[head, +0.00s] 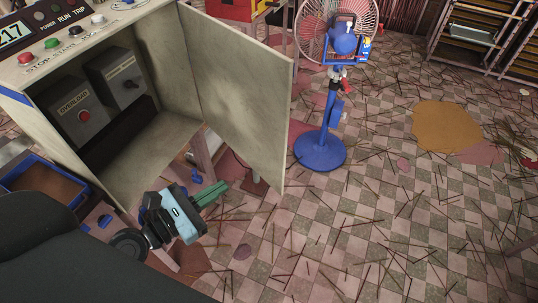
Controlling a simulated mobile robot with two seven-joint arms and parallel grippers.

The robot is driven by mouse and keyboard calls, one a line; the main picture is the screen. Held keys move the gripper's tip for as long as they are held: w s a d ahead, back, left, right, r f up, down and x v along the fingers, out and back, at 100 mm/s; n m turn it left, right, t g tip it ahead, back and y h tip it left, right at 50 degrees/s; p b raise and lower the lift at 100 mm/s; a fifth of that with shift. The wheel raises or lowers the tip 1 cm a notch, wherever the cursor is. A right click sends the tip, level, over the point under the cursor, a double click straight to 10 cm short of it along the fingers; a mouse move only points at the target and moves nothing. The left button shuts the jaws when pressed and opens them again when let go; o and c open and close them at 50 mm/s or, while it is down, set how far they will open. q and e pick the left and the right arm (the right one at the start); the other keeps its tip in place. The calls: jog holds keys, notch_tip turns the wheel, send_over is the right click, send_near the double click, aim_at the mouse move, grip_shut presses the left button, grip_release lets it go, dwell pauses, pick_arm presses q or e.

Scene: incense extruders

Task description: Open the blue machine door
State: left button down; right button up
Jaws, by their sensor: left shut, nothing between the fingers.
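The machine's control cabinet (146,176) stands at the left in the head view. Its door (238,95) is swung wide open to the right and looks grey-beige with worn patches, not blue. Inside the cabinet are a dark overload box (72,112) with a red button and a second dark switch box (118,77). My left gripper (214,194) is below the cabinet opening, near the door's lower edge. Its green fingers are together with nothing between them, and I cannot tell whether they touch the door. My right gripper is not in view.
A blue pedestal fan (320,151) stands just right of the door. A blue-rimmed tray (28,183) sits at the left. Shelving racks (477,38) stand at the back right. Thin incense sticks litter the checkered floor (370,220), which is otherwise mostly open on the right.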

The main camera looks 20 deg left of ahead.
pick_arm(q)
jog(key=w+r+n, duration=0.1)
jog(key=r+n, duration=0.1)
jog(key=p, duration=0.2)
send_near(277, 143)
jog(key=shift+h, duration=0.3)
jog(key=x, duration=0.6)
jog(key=shift+w+a+f, duration=0.1)
jog(key=shift+w, duration=0.3)
